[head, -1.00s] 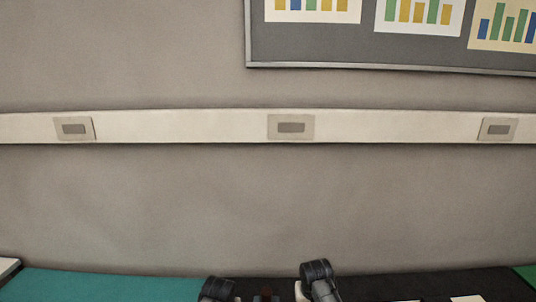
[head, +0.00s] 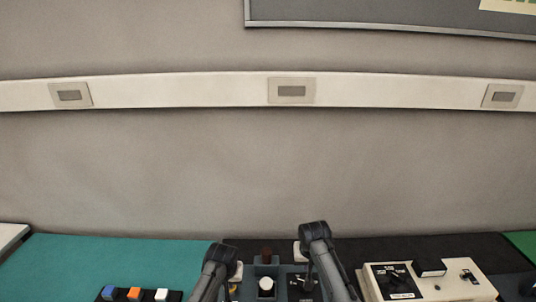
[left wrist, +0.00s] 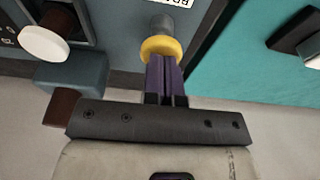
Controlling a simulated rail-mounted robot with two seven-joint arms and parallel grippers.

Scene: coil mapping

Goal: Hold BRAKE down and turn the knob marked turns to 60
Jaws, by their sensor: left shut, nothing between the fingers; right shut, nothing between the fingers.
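A yellow-capped plunger on a grey post (left wrist: 161,48) stands on a blue-grey panel (left wrist: 120,45) in the left wrist view. The label beside it is upside down and cut off, apparently starting "BRA". My left gripper (left wrist: 165,72) is shut, its purple fingertips at the yellow cap; I cannot tell how far it is pressed. In the head view the plunger shows only as a sliver of yellow (head: 233,290). My right gripper (head: 306,284) is shut and empty, low over the right part of the panel, by a dark dial. The dial's marking and setting are unreadable.
A white round knob (head: 266,283) sits between my arms. A cream box (head: 440,288) with a dial and switches stands to the right. Blue, orange and white buttons (head: 134,293) are at the left. A teal mat (head: 110,260) covers the left bench; the wall is behind.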

